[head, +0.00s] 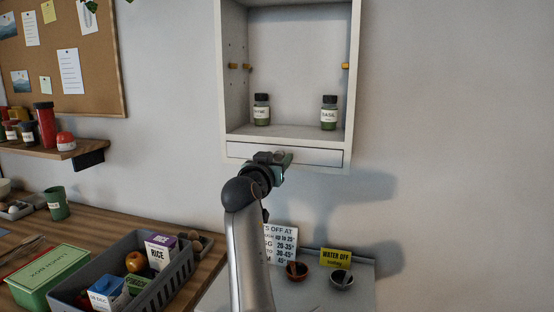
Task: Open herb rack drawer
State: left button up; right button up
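The herb rack (229,100) is a white open cabinet on the wall, with two dark herb jars on its lower board: one jar (262,109) at the left and a jar labelled basil (328,113) at the right. Below them is a narrow white drawer (322,156), which looks closed, its front flush with the rack. My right gripper (283,160) is at the left-middle of the drawer front, close to or touching it. Its fingers are small and partly hidden by the wrist, so I cannot tell whether they are open or hold a knob. My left gripper is not in view.
A grey basket (178,282) with a rice box and other goods stands on the wooden counter, beside a green lunch box (48,277). A lower grey surface holds signs and two small pots (341,280). A wall shelf (50,148) with jars is at left. The wall right of the rack is clear.

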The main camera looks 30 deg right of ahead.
grip_shut()
dwell(1.1)
